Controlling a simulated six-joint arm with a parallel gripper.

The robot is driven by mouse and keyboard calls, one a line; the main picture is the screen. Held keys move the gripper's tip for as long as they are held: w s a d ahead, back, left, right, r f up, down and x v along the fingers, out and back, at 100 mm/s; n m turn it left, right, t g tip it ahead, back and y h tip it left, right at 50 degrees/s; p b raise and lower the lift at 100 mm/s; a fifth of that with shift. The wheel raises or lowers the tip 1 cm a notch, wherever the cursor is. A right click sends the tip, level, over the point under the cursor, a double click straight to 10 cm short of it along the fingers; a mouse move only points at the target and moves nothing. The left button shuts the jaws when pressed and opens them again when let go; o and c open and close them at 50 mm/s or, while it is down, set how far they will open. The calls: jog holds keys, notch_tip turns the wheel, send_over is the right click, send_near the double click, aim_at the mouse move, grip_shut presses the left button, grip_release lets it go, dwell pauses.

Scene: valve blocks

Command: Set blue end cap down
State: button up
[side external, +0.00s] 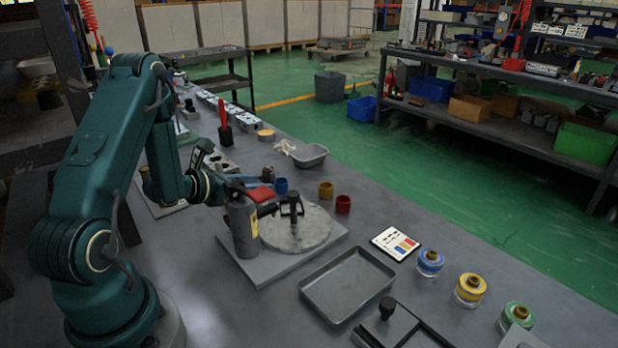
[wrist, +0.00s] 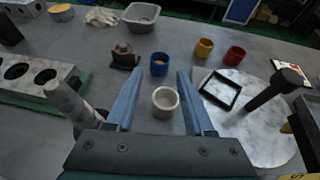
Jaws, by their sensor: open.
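The blue end cap (wrist: 159,64) stands upright on the grey table, just beyond my fingertips in the wrist view. It also shows in the side view (side external: 281,186). My gripper (wrist: 160,76) is open, with nothing clamped between its fingers. In the side view my gripper (side external: 240,184) is low over the table, left of the blue cap and partly hidden behind a dark cylinder. A pale grey-white ring-shaped cup (wrist: 165,102) shows between the fingers in the wrist view. I cannot tell whether it touches them.
A yellow cap (wrist: 204,47) and a red cap (wrist: 235,55) stand right of the blue one. A round marble plate (side external: 312,230) with a black-handled tool is nearby. A drilled block (wrist: 40,80) lies left. An empty tray (side external: 347,285) sits nearer the camera.

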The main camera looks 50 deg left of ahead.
notch_tip(320, 180, up, 8)
jog(key=w+d+r+m+h, duration=0.2)
jog(key=w+d+m+h, duration=0.3)
jog(key=m, duration=0.4)
jog(key=m+g+y, duration=0.4)
jog(key=m+g, duration=0.5)
jog(key=m, duration=1.8)
send_over(280, 191)
jog(key=s, duration=0.1)
notch_tip(280, 191, down, 3)
jog(key=f, duration=0.4)
jog(key=shift+s+a, duration=0.2)
jog(key=shift+a, duration=0.1)
jog(key=shift+w+f, duration=0.1)
jog(key=shift+f, duration=0.6)
jog(key=shift+x, duration=2.3)
jog(key=shift+c, duration=0.3)
